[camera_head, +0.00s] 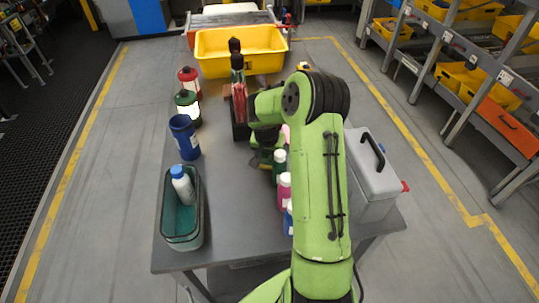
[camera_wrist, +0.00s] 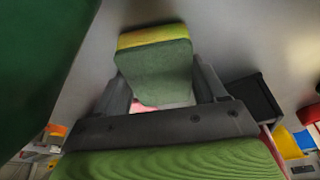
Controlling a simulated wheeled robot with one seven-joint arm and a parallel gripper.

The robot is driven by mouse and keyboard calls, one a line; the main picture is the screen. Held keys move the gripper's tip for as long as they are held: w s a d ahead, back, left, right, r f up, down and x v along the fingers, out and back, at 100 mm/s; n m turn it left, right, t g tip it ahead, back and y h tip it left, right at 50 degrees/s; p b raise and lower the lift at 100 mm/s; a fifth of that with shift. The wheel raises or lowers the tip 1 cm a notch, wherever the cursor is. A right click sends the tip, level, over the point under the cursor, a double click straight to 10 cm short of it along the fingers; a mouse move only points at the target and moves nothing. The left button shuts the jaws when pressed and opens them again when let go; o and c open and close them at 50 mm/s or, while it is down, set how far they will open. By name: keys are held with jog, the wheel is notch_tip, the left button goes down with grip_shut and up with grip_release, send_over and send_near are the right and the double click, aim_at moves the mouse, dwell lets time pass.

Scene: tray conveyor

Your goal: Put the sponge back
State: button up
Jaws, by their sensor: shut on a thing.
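The sponge (camera_wrist: 155,70) is green with a yellow layer, seen large in the wrist view. My gripper (camera_wrist: 162,82) is shut on it, with one dark finger at each side. In the head view my gripper (camera_head: 262,160) is over the middle of the grey table, mostly hidden by my green arm. Only a small yellowish patch shows there, and I cannot tell whether it is the sponge. What lies under the sponge is not clear.
A teal basket (camera_head: 168,228) with a white bottle (camera_head: 183,186) stands at the table's front left. A blue cup (camera_head: 184,137), several bottles, a dark caddy (camera_head: 240,131), a yellow crate (camera_head: 212,62) and a grey toolbox (camera_head: 372,185) surround my arm. Bare tabletop shows between basket and bottles.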

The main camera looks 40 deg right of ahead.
jog(key=shift+f, duration=0.15)
jog(key=o, duration=1)
jog(key=shift+f, duration=0.1)
